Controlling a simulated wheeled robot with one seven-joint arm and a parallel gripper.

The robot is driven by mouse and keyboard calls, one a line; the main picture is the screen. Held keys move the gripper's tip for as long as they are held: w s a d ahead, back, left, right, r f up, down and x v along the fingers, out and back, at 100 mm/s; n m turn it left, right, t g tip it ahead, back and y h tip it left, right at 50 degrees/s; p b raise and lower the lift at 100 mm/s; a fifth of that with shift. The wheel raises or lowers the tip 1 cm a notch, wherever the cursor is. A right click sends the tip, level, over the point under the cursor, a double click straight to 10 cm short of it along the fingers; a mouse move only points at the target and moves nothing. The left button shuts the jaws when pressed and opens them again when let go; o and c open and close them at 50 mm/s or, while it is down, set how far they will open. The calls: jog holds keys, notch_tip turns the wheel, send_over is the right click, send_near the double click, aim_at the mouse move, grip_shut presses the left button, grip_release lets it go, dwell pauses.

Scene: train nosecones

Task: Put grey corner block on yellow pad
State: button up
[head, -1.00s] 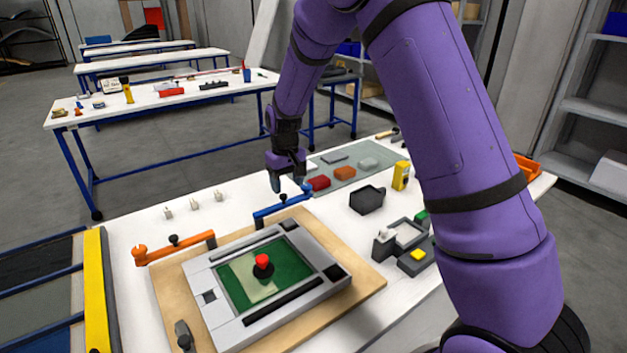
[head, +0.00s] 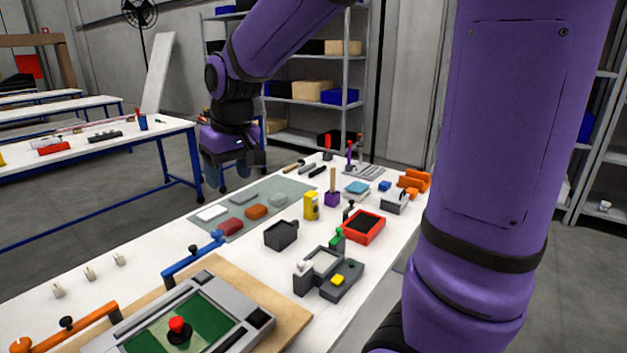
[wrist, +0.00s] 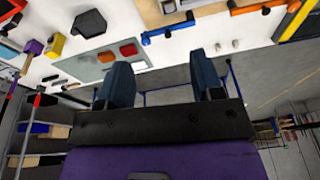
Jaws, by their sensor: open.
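My gripper (head: 234,174) is open and empty, in the air near the table's far edge, beyond the grey-green mat. In the wrist view its two blue fingers (wrist: 161,80) stand wide apart with nothing between them. I cannot tell which, if either, is the grey corner block.
The mat (head: 200,232) also holds a white, a red (head: 231,226) and an orange piece (head: 255,211). A black open tray (head: 281,235), a yellow item (head: 311,205) and a red tray (head: 362,227) stand to its right. Blue and orange clamps flank the board at front left.

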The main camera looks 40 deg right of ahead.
jog(key=s+d+r+t, duration=0.1)
jog(key=s+r, duration=0.1)
jog(key=s, duration=0.8)
jog(key=s+d+r+m+t, duration=0.1)
jog(key=s+r, duration=0.1)
jog(key=s, duration=0.9)
jog(key=shift+d+r+t+h, duration=0.2)
jog(key=shift+d+t+h, duration=0.05)
jog(key=shift+t+h, duration=0.05)
